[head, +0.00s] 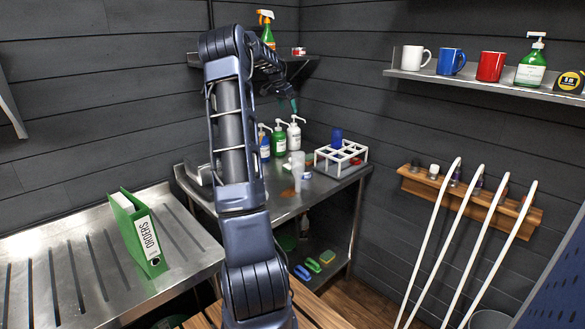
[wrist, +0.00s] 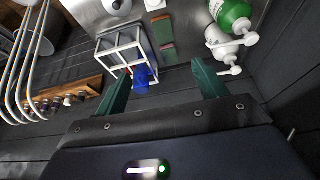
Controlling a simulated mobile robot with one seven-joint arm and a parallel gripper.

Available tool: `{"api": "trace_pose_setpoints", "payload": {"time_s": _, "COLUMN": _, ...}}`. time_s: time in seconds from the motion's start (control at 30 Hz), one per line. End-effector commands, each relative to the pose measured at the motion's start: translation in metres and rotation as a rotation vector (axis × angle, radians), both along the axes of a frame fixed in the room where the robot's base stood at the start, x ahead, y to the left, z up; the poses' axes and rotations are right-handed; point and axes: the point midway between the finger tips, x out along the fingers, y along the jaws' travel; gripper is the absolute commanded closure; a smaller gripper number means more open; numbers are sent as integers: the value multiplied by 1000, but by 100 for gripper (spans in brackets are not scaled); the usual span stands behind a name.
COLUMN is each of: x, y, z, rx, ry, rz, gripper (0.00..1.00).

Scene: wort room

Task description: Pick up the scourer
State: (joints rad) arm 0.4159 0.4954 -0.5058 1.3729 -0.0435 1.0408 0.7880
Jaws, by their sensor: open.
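My gripper is open and empty, its two dark green fingers (wrist: 160,85) spread apart in the wrist view. In the head view its tip (head: 293,104) is above the bottles at the back of the steel table. I cannot tell for sure which thing is the scourer. A flat green pad (wrist: 162,29) with a dull red patch beside it lies on the table between rack and bottles in the wrist view, beyond my fingers and untouched. A yellow-and-green sponge-like block (head: 327,257) lies on the lower shelf in the head view, far below my gripper.
A white wire rack (head: 341,160) holds a blue cup (head: 337,138). Pump bottles (head: 279,138) stand left of it, with a translucent cylinder (head: 297,165) in front. Blue (head: 302,272) and green (head: 313,265) items lie below. A wall shelf (head: 300,62) is close to my arm.

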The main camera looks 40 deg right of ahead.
Motion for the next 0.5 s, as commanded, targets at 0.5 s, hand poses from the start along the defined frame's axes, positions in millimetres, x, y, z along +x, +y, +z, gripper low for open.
{"api": "trace_pose_setpoints", "payload": {"time_s": 0.5, "x": -1, "y": 0, "z": -172, "rx": 3, "ry": 4, "rz": 0, "gripper": 29}}
